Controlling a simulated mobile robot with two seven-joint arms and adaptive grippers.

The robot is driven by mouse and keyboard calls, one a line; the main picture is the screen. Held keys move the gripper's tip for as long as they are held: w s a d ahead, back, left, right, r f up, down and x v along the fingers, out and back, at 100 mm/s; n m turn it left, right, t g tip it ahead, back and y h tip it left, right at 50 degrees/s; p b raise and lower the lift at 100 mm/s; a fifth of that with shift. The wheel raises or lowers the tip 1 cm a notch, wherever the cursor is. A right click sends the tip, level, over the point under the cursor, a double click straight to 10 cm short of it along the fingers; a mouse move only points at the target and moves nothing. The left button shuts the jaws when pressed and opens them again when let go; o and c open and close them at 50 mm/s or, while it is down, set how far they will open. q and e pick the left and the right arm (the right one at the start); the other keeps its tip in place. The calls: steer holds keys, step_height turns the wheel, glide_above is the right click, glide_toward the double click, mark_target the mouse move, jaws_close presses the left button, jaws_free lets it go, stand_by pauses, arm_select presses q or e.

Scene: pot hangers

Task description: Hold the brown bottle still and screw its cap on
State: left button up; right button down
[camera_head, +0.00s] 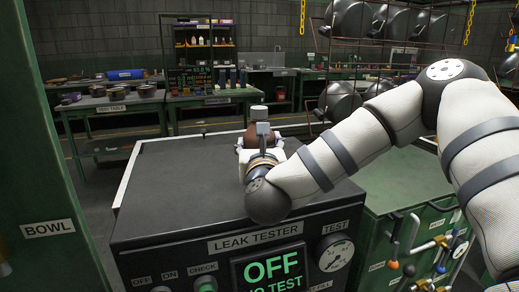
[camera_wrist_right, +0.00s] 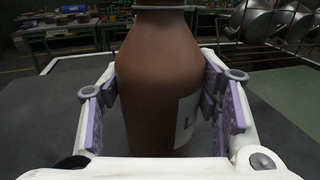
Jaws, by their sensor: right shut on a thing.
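The brown bottle (camera_wrist_right: 160,70) stands upright on the dark top of the leak tester, with a pale label on its right side in the right wrist view. In the head view the bottle (camera_head: 262,128) is mostly hidden behind my right gripper (camera_head: 261,143). My right gripper's purple-padded fingers (camera_wrist_right: 165,92) are shut around the bottle's body from both sides. A pale grey piece (camera_head: 259,112) that looks like the cap shows at the bottle's top; I cannot tell how it is seated. The mouth is cut off in the wrist view. My left gripper is not in view.
The leak tester's top (camera_head: 180,190) is bare to the left of the bottle; its screen (camera_head: 268,270) reads OFF. A green cabinet with coloured valves (camera_head: 410,245) stands at the right. A green post labelled BOWL (camera_head: 47,228) stands at the near left. Benches (camera_head: 215,98) line the back.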

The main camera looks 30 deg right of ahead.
steer(key=shift+f, duration=0.5)
steer(key=shift+f, duration=0.25)
steer(key=c, duration=0.6)
jaws_free()
steer(key=shift+o, duration=0.2)
steer(key=shift+r, duration=0.1)
